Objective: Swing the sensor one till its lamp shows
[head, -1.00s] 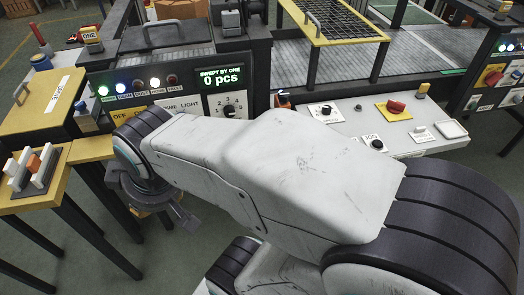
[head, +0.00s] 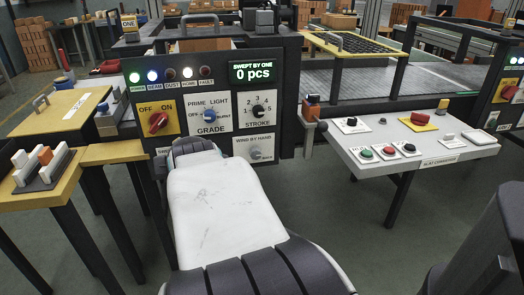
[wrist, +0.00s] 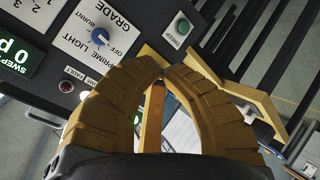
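An orange sensor-like block (head: 311,108) sits on a bracket at the right corner of the control panel in the head view; no label on it is readable. The panel's lamp row (head: 170,74) shows green, blue and white lamps lit, with a dim one between and a dark red FAULT lamp. My gripper (wrist: 163,70) is in the wrist view, its yellow fingers meeting at the tips before the panel, nothing seen held. In the head view my arm hides it.
The panel carries a red switch (head: 158,122), a blue GRADE knob (head: 207,115) and a STROKE knob (head: 258,111). A green SWEEP button (wrist: 183,27) is near my fingers. A button shelf (head: 420,150) juts out at right, a yellow-edged table (head: 58,185) at left.

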